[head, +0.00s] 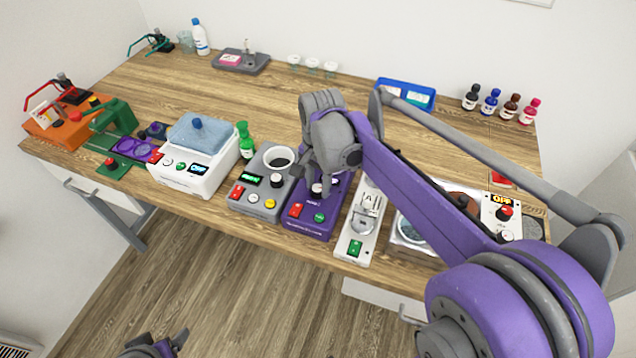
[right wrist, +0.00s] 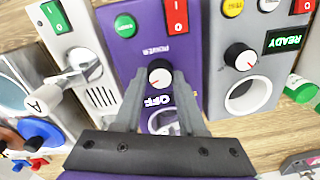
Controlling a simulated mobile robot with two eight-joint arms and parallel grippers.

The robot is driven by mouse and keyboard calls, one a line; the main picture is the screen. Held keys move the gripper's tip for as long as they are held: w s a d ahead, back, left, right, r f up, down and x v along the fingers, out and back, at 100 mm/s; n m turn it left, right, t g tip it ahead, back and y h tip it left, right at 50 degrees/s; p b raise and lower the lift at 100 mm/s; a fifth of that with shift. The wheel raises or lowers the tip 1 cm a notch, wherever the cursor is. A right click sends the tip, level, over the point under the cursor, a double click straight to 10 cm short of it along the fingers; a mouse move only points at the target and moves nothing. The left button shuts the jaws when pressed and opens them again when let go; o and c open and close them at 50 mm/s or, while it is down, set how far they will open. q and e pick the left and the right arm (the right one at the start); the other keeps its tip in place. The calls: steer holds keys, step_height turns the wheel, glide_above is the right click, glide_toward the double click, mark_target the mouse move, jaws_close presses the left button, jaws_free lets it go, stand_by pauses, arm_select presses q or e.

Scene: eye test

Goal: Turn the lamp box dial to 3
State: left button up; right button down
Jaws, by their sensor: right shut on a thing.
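A purple box (head: 318,226) stands at the table's front edge, with a red switch, a green button and a dial; I cannot read a lamp label on it.
A grey box (head: 262,205) with a READY display stands close on the left, and a white switch panel (head: 350,247) close on the right. Further right, a panel (head: 490,215) reads OFF. Small bottles (head: 490,102) stand at the back. The table's middle is mostly clear.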

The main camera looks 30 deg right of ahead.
mark_target(319, 189)
stand_by(0.3)
steer(key=shift+c, duration=2.4)
jaws_free()
steer(key=shift+r, duration=0.1)
step_height(319, 189, up, 11)
steer(key=shift+s+p, duration=0.2)
steer(key=shift+p, duration=0.15)
steer(key=shift+f, duration=0.2)
